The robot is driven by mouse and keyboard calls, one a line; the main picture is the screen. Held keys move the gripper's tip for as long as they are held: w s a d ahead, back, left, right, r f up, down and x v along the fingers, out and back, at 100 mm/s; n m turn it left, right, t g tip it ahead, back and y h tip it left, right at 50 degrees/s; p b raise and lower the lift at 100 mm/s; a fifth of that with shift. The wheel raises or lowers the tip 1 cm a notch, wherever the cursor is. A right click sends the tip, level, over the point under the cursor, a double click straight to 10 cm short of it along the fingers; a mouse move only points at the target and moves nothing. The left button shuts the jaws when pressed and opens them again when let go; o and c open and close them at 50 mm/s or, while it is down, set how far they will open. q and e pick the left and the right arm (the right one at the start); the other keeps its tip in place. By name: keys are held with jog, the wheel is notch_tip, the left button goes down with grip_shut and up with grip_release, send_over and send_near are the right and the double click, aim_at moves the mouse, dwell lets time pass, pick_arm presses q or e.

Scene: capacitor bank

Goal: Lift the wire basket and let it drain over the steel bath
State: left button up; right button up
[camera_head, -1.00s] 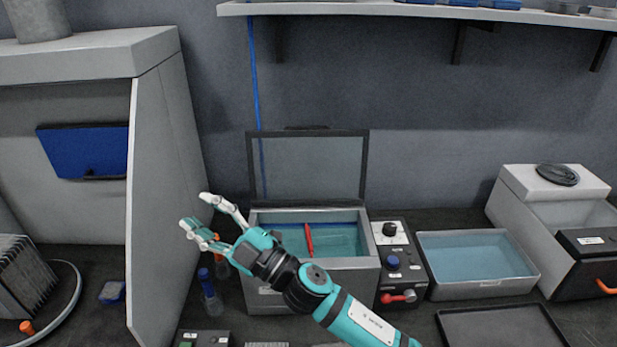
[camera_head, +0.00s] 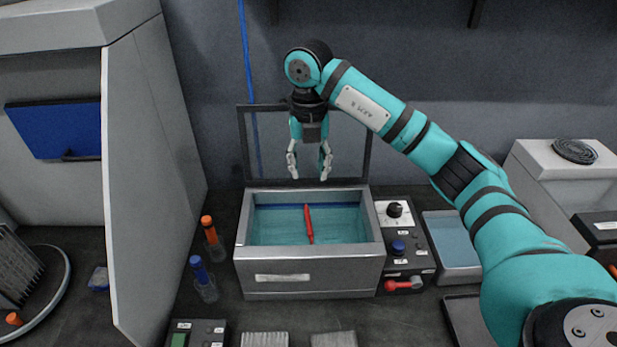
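The steel bath (camera_head: 315,271) stands in the middle of the bench with its framed lid raised at the back. Blue-green liquid (camera_head: 270,225) fills it. A red bar (camera_head: 308,224), which looks like a handle, runs front to back in the bath opening. The wire basket's mesh cannot be made out in the liquid. My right gripper (camera_head: 309,176) points down above the back part of the bath, in front of the lid. Its fingers are apart and empty, above and behind the red bar. My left gripper is not in view.
A control box (camera_head: 405,250) with knobs and a red lever adjoins the bath's right side. A shallow tray of liquid (camera_head: 452,240) lies beyond it, partly behind my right arm. Two small capped bottles (camera_head: 205,281) stand left of the bath, near a tall grey panel (camera_head: 155,170).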

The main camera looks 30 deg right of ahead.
aim_at(308, 219)
notch_tip(308, 219, down, 17)
jog(key=shift+f+p, duration=0.1)
jog(key=shift+p, duration=1.1)
jog(key=shift+c, duration=0.4)
grip_shut()
jog(key=shift+w, duration=0.1)
